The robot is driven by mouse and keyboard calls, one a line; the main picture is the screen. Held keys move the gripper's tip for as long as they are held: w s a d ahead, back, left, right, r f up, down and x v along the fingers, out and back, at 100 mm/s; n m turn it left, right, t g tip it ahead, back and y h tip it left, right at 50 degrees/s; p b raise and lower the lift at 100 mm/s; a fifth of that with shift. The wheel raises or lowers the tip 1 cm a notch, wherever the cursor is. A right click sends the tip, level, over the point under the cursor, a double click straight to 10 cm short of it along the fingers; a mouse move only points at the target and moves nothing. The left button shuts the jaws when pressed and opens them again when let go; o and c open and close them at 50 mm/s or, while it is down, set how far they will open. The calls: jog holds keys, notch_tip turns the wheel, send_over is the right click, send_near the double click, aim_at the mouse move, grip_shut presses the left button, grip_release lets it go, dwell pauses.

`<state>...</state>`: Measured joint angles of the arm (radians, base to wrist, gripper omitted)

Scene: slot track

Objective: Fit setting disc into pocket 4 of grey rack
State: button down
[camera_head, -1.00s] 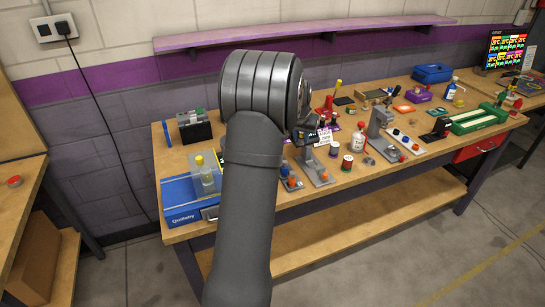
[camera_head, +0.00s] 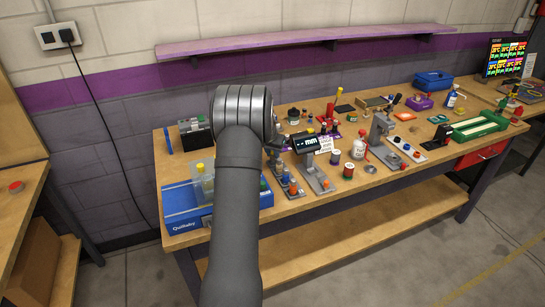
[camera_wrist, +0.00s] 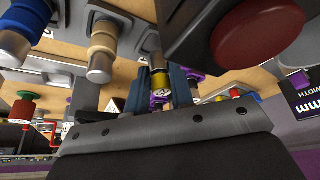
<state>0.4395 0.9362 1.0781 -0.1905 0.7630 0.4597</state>
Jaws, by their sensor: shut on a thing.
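My gripper (camera_wrist: 162,86) shows in the wrist view with its two blue-grey fingers closed around a small yellow-gold piece (camera_wrist: 160,78), which looks like the setting disc. Its full outline is hidden between the fingers. In the head view my arm's thick wrist covers most of the gripper, over the left half of the bench. I cannot pick out the grey rack or its pocket 4 for sure.
A gauge with a lit "mm" display (camera_head: 306,143) stands just right of my wrist. A large dark red knob (camera_wrist: 257,35) is close in the wrist view. A blue case (camera_head: 182,222) lies at the front left.

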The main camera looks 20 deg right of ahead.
jog(key=shift+f, duration=0.9)
jog(key=shift+f, duration=0.1)
jog(key=c, duration=1.3)
grip_release()
jog(key=shift+f, duration=0.1)
jog(key=shift+o, duration=0.2)
jog(key=v, duration=1.2)
jog(key=shift+r, duration=0.2)
jog(key=shift+f, duration=0.15)
